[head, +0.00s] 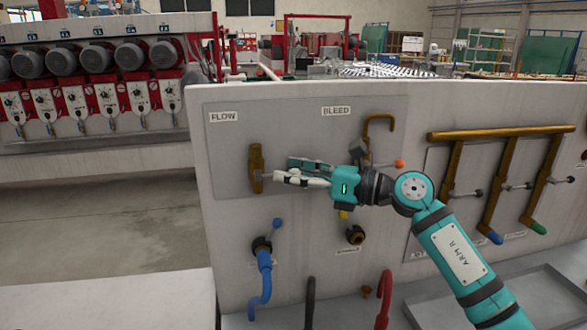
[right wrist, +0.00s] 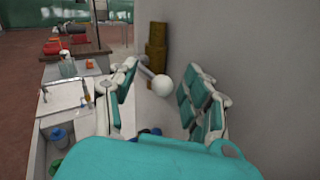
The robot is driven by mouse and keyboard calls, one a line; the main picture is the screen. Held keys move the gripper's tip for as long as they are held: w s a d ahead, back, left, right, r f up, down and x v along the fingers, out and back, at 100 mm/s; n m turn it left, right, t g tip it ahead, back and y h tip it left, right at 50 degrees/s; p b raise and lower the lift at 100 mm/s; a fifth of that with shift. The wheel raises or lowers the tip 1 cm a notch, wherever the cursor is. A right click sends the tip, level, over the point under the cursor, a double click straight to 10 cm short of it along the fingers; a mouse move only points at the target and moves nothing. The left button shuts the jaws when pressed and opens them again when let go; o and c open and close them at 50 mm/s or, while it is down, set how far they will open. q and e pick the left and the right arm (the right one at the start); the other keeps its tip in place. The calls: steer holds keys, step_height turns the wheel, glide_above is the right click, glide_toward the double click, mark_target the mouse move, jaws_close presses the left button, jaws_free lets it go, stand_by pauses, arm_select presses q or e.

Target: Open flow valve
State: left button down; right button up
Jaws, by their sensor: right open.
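The flow valve (head: 256,167) is an upright brass fitting on the grey panel under the FLOW label (head: 224,117). My right gripper (head: 284,169) is just right of it, with its fingers pointing left toward the brass. In the right wrist view, the open fingers (right wrist: 160,95) stand on either side of the valve's lever, which ends in a pale round knob (right wrist: 163,85). The brass body (right wrist: 156,48) shows beyond it. The knob lies between the fingers, and I see no clear contact. In the head view the fingers mostly hide the lever. My left gripper is not in view.
Right of the flow valve are the BLEED label (head: 337,110) and a hooked brass pipe (head: 379,125). Below is a blue hose (head: 264,280) on another valve. A brass manifold (head: 500,132) with several levers is at the right. A white surface (head: 110,300) lies at lower left.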

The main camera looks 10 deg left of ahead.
steer(key=shift+c, duration=0.3)
steer(key=shift+s+r, duration=0.1)
steer(key=shift+s, duration=0.05)
jaws_close()
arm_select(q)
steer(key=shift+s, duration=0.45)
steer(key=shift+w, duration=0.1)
arm_select(e)
steer(key=shift+d, duration=0.1)
